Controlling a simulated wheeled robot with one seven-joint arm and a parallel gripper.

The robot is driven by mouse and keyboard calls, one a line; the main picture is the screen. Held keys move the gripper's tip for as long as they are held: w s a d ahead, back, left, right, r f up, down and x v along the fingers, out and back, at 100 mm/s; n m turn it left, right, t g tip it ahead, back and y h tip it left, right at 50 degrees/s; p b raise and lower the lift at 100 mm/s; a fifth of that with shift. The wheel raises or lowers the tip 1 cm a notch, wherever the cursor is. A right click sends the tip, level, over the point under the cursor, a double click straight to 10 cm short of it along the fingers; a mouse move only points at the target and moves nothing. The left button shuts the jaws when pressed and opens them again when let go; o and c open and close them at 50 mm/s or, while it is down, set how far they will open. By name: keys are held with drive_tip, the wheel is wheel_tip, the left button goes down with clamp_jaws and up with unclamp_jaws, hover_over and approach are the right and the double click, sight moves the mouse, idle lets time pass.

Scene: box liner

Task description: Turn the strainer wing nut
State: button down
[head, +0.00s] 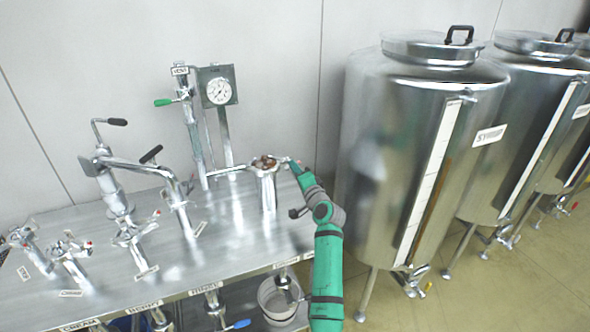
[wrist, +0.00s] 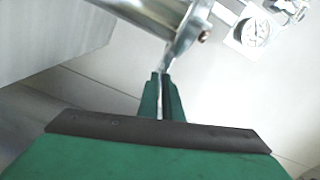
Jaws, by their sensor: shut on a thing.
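The strainer (head: 265,188) is an upright metal cylinder on the steel bench, with a brownish top. My gripper (head: 288,161) is at the right side of its upper rim. In the wrist view the strainer (wrist: 160,14) runs in from the top, with a small round bolt end (wrist: 204,36) on its side. My gripper (wrist: 161,78) has its green fingers close together there, shut on a thin pale metal piece (wrist: 167,58) beside the strainer. This seems to be the wing nut; its shape is mostly hidden between the fingers.
A pressure gauge (head: 218,91) and a green-handled vent pipe (head: 187,110) stand behind the strainer. Several valves and pipes fill the left of the bench (head: 225,250). A large steel tank (head: 385,160) stands close to the right of my arm. A bucket (head: 280,302) is below.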

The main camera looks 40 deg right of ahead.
drive_tip(key=shift+a+f+n, duration=0.1)
drive_tip(key=shift+n, duration=7.5)
drive_tip(key=shift+w, duration=0.1)
drive_tip(key=c, duration=1.9)
unclamp_jaws()
drive_tip(key=shift+c, duration=0.2)
drive_tip(key=shift+s, duration=0.2)
drive_tip(key=v, duration=1)
drive_tip(key=shift+s, duration=0.35)
